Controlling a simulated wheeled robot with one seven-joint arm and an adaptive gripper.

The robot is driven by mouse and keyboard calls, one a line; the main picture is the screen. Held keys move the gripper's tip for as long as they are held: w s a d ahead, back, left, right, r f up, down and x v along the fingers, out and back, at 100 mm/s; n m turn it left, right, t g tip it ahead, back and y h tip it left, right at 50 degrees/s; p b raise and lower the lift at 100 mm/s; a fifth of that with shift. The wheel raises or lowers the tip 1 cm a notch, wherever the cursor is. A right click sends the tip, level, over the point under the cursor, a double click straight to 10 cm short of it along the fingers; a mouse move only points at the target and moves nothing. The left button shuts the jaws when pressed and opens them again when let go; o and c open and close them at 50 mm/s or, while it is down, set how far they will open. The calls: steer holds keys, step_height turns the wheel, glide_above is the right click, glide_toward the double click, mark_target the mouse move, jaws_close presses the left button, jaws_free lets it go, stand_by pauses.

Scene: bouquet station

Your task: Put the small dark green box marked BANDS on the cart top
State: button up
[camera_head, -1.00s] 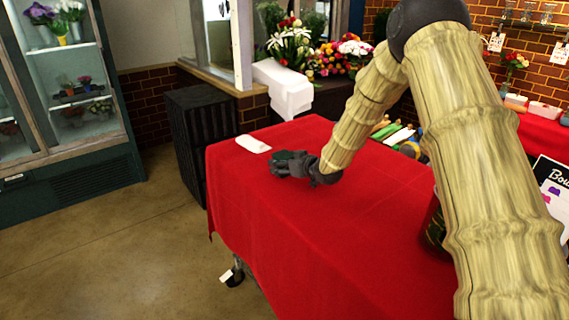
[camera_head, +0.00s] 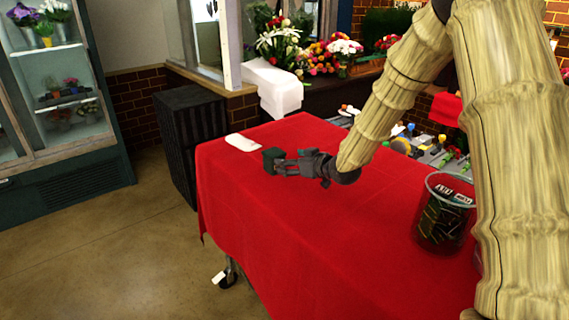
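The small dark green box (camera_head: 272,158) is at the tips of my gripper (camera_head: 281,168), close to the far left end of the red-covered cart top (camera_head: 300,215). My gripper reaches in from the right, and its fingers overlap the box's right side. I cannot tell whether they still press on the box or stand loose around it. The box looks upright and low over or on the cloth; its contact with the cloth is unclear. The BANDS mark cannot be read from here.
A white object (camera_head: 243,142) lies on the cloth just left of the box. A clear bucket (camera_head: 445,215) with dark green contents stands at the right. A black crate-like stack (camera_head: 190,138) is beyond the left edge. The cloth's middle is clear.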

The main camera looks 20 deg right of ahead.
steer(key=shift+v, duration=1.15)
